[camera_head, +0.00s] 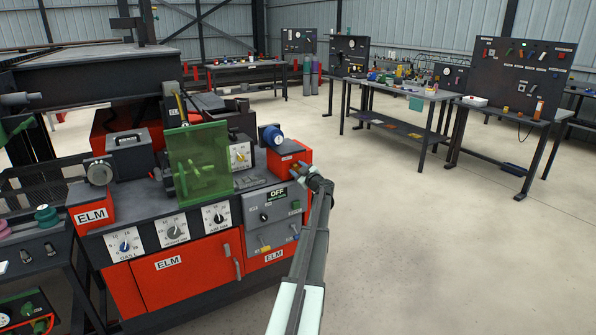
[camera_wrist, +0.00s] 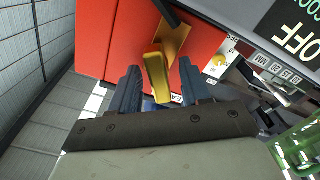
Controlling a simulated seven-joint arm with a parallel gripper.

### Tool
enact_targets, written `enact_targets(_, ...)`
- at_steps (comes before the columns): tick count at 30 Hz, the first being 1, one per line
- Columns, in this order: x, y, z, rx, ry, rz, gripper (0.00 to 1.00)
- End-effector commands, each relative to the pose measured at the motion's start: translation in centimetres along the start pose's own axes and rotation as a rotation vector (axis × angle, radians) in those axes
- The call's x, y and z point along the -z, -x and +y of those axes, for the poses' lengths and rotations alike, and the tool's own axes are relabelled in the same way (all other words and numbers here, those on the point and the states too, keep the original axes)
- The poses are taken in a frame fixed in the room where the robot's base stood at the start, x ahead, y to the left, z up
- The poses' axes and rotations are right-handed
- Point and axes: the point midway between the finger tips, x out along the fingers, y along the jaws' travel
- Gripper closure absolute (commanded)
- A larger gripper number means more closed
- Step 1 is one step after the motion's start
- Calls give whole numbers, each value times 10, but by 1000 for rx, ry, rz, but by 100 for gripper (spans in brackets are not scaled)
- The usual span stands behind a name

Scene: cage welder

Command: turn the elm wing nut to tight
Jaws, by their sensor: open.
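A yellow, brass-coloured winged piece (camera_wrist: 156,78), which looks like the elm wing nut, sits on a red housing (camera_wrist: 100,35) in the wrist view. A flat orange-yellow part lies behind it, with a dark rod at the top. My gripper (camera_wrist: 159,68) is open, with one dark finger on each side of the yellow piece. I see gaps beside it and cannot tell any contact. In the head view my gripper (camera_head: 312,180) is at the right end of the ELM bench, by the red box (camera_head: 288,157). The nut is small and partly hidden there.
A grey panel (camera_head: 272,215) with an OFF display is just below my gripper. A translucent green screen (camera_head: 200,158) stands left on the bench, and a blue round part (camera_head: 272,135) is behind the red box. The floor to the right is clear.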

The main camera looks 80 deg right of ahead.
Motion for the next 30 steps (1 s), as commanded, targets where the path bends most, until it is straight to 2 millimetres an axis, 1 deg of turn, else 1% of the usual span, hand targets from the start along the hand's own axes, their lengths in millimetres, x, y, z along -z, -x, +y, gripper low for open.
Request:
enact_targets(9,0,-2,0,0,0,0,53)
enact_targets(24,0,-1,0,0,0,0,100)
enact_targets(30,0,-1,0,1,-5,0,100)
